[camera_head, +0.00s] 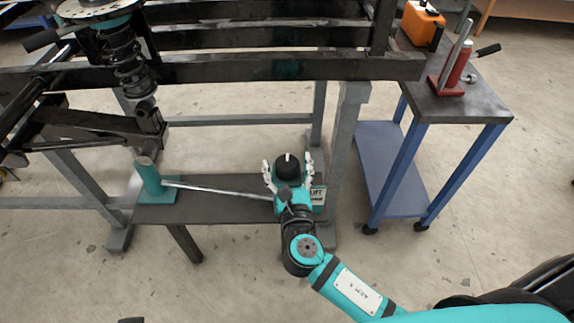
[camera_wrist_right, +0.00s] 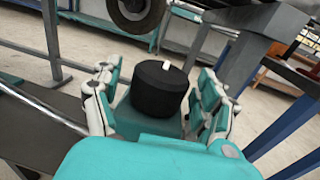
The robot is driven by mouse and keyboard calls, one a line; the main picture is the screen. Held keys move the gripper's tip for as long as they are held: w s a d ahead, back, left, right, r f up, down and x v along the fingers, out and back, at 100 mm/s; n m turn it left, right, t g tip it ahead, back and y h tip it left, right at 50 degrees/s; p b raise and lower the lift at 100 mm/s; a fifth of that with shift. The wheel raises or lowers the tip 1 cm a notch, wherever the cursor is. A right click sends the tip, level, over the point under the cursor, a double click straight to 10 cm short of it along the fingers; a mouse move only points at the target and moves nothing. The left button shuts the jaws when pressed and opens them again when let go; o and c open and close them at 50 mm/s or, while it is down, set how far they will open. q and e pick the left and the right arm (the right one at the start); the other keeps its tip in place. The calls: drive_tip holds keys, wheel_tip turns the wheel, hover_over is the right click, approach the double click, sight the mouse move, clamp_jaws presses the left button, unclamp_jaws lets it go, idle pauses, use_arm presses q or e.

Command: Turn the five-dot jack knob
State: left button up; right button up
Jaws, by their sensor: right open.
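The jack knob (camera_head: 288,166) is a black cylinder with a white mark on top, on a teal base at the right end of a dark low shelf. In the right wrist view the knob (camera_wrist_right: 160,88) stands upright between the fingers. My right gripper (camera_head: 287,172) is open around it, with fingers on both sides; gaps show between fingers and knob. It also fills the right wrist view (camera_wrist_right: 160,105). No five-dot marking can be made out. A teal jack (camera_head: 155,181) with a long metal rod (camera_head: 220,190) stands on the shelf's left. My left gripper is not in view.
A blue cart (camera_head: 390,165) at the right carries a red jack (camera_head: 450,75) and an orange case (camera_head: 422,24). A grey post (camera_head: 347,150) is close right of the knob. The front floor is clear.

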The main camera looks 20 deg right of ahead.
drive_tip(key=shift+w, duration=0.2)
drive_tip(key=shift+c, duration=0.3)
drive_tip(key=c, duration=1.1)
drive_tip(key=shift+y, duration=0.3)
